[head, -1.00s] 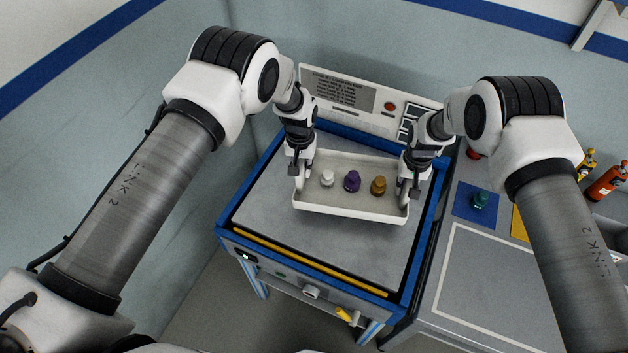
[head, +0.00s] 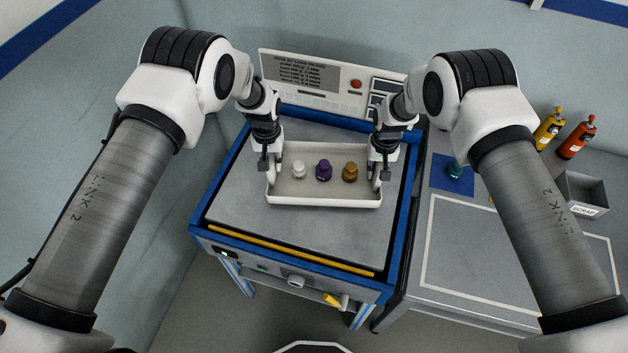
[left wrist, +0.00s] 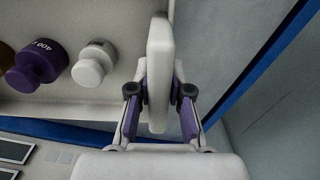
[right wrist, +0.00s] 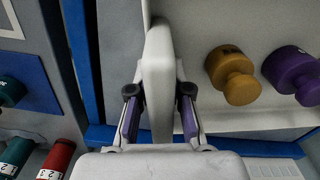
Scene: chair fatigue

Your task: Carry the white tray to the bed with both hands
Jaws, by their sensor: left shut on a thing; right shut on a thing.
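The white tray (head: 322,201) is over the grey top of the blue-framed bed (head: 250,205), roughly level; whether it touches the top I cannot tell. It holds a white weight (head: 298,171), a purple weight (head: 323,171) and a brown weight (head: 350,173), all upright in a row. My left gripper (head: 271,172) is shut on the tray's left end. In the left wrist view the tray's end piece (left wrist: 159,65) sits between its fingers. My right gripper (head: 380,175) is shut on the right end, whose end piece (right wrist: 158,70) shows in the right wrist view.
A grey counter (head: 475,250) adjoins on the right, with a teal weight on a blue square (head: 445,182), yellow (head: 550,128) and orange (head: 576,139) bottles, and a grey bin (head: 582,192). Walls lie left and behind.

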